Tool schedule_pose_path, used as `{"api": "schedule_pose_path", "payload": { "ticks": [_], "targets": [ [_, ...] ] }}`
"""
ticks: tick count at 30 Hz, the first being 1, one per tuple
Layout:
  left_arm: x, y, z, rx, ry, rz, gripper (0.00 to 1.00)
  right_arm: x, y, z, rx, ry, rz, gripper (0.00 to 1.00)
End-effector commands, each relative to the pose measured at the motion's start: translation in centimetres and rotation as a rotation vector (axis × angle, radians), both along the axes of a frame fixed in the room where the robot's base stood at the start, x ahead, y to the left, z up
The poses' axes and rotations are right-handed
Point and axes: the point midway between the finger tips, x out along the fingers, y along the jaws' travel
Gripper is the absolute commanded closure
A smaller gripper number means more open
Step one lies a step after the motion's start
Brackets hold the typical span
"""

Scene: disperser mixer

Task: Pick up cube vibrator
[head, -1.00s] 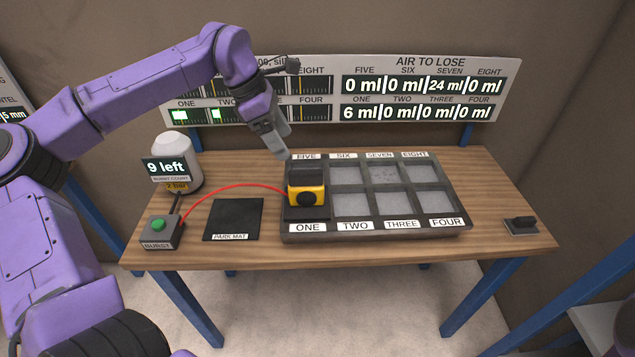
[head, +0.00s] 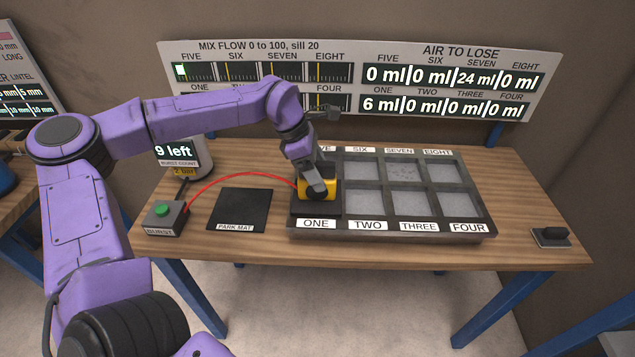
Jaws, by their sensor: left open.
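The cube vibrator (head: 331,188) is a yellow block with a black upper part. It sits at the left end of the dark mould tray (head: 405,185), over compartment ONE, with a red hose running to its left side. My left gripper (head: 318,192) is open and right at the vibrator, its grey finger overlapping the yellow front. The gripper and wrist hide much of the vibrator's top, so I cannot tell whether the fingers straddle it or touch it. My right gripper is out of view.
A black park mat (head: 240,209) lies empty left of the tray. The burst box (head: 163,217) with a green button stands at the table's left, before a white canister (head: 200,160). A small dark switch (head: 551,236) is at the right. Display panels (head: 455,80) stand behind.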

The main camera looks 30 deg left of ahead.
Motion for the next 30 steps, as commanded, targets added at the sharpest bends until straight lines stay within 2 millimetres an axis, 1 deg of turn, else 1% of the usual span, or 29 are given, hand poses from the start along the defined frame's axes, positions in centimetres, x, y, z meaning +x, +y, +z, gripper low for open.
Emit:
{"api": "schedule_pose_path", "payload": {
  "ticks": [1, 3, 9, 10, 11, 12, 14, 15, 17, 26, 30],
  "targets": [
    [0.1, -0.3, -0.5, 0.002, 0.001, -0.002, 0.23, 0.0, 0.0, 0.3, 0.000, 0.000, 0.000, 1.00],
    [0.3, -0.5, -1.1, 0.001, -0.001, -0.003, 0.23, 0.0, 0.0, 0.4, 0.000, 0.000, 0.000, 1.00],
    [0.4, -0.7, -1.3, 0.000, -0.002, -0.004, 0.23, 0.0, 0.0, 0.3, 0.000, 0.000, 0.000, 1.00],
    [0.4, -0.7, -1.3, 0.000, -0.002, -0.004, 0.27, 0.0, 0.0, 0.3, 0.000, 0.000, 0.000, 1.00],
    [0.4, -0.7, -1.3, 0.000, -0.002, -0.004, 0.36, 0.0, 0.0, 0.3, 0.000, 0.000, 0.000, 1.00],
    [0.4, -0.7, -1.3, 0.000, -0.002, -0.004, 0.49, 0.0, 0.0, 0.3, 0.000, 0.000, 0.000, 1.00],
    [0.4, -0.6, -1.3, 0.000, -0.002, -0.004, 0.69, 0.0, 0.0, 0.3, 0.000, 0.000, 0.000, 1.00],
    [0.4, -0.6, -1.3, 0.000, -0.003, -0.003, 0.82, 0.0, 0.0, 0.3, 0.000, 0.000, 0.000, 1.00],
    [0.4, -0.6, -1.3, 0.000, -0.003, -0.003, 1.00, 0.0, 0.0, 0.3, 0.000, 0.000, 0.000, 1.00],
    [0.5, -0.7, -1.0, 0.000, -0.007, -0.004, 1.00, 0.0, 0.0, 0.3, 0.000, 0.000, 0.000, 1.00],
    [0.5, -0.7, -0.3, 0.000, -0.009, -0.004, 1.00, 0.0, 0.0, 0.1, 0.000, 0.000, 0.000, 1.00]
  ]
}}
